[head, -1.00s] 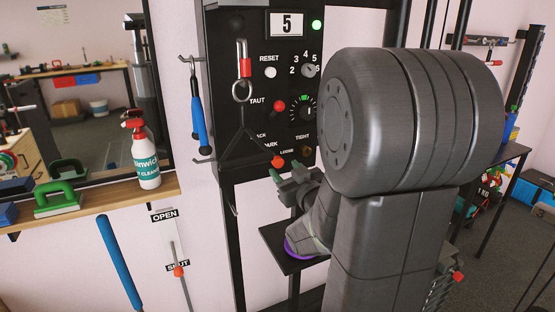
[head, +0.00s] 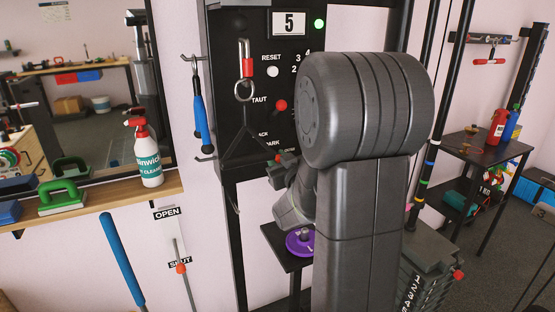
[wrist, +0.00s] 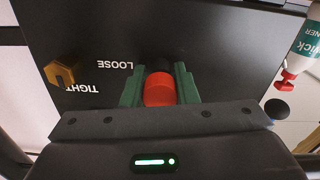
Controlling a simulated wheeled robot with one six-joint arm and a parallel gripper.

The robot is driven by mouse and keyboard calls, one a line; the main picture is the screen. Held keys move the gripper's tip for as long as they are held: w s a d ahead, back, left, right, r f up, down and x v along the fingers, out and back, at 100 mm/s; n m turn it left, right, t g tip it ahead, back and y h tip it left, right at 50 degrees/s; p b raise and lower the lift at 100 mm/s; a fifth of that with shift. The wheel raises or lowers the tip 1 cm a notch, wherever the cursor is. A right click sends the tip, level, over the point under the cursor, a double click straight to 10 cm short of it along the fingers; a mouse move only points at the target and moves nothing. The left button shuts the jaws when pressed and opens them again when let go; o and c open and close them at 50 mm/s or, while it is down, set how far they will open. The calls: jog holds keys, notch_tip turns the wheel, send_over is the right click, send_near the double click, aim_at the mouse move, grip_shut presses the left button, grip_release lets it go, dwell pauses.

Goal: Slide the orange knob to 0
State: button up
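The orange knob (wrist: 160,90) is a red-orange grip on a dark stem, in front of the black panel (wrist: 220,50). In the wrist view it sits between the green fingers of my gripper (wrist: 160,85). Both fingers appear to touch its sides, so my gripper looks shut on it. In the head view my gripper (head: 283,168) is at the lower part of the panel, near the word PARK, and my arm hides much of that area. The display (head: 289,23) above reads 5.
Another red knob (head: 281,105) is by TAUT. A brass hexagonal knob (wrist: 62,73) is by TIGHT. A red-handled hook (head: 244,68) hangs on the panel. A purple disc (head: 300,242) lies on a small shelf below. A spray bottle (head: 147,155) stands left.

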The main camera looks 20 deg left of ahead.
grip_shut()
jog(key=shift+s+d+f+b, duration=0.15)
jog(key=shift+s+d+b, duration=0.25)
jog(key=shift+d+b, duration=0.15)
jog(key=shift+s+d+b, duration=0.35)
jog(key=shift+s+d, duration=0.05)
jog(key=o, duration=0.9)
grip_release()
jog(key=shift+s+d, duration=0.1)
jog(key=v, duration=1.3)
jog(key=shift+s+d, duration=0.2)
jog(key=shift+d, duration=0.15)
